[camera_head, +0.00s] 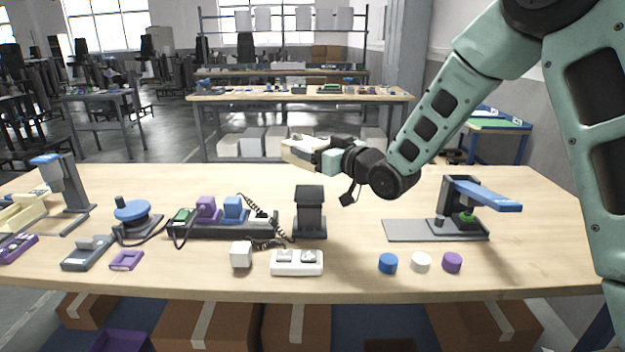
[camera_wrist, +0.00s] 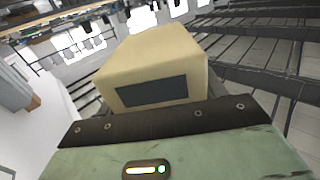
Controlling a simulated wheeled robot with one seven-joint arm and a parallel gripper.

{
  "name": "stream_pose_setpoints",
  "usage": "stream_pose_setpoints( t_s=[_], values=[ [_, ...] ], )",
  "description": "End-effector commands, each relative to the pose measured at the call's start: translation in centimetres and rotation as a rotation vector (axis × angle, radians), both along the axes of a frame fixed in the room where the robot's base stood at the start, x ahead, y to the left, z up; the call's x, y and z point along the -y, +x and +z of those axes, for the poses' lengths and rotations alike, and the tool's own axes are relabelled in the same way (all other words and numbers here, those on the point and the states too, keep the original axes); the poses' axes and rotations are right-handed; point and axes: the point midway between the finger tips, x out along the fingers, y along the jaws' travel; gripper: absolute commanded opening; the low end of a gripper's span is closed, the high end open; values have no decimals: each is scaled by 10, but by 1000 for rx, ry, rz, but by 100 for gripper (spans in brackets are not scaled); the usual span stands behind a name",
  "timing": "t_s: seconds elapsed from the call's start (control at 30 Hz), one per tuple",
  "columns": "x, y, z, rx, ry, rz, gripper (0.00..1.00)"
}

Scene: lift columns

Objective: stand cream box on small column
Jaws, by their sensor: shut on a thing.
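A cream box (camera_head: 298,152) is in my gripper (camera_head: 318,150), held in the air well above the table. In the wrist view the cream box (camera_wrist: 165,55) fills the upper middle, with a dark rectangular patch on its near face. My gripper (camera_wrist: 155,118) shows there as a dark edge against the box; the fingertips are not clearly visible. A short dark column (camera_head: 310,215) stands upright on the table, below the held box in the head view, and its top looks bare. The box is apart from the column.
A white two-button control box (camera_head: 297,263) and a pale cube (camera_head: 241,254) lie in front of the column. A rack with purple and blue blocks (camera_head: 222,225) is left. A blue-armed stand (camera_head: 480,193) is right. Blue, white and purple discs (camera_head: 420,262) lie near the front edge.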

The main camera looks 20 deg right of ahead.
Motion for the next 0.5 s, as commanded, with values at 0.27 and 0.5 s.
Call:
stream_pose_setpoints(
  t_s=[0.27, 0.5],
  values=[
    [0, 0, -34, 1, 2, 0, 35],
    [-1, 0, -67, -1, 2, 1, 35]
  ],
)
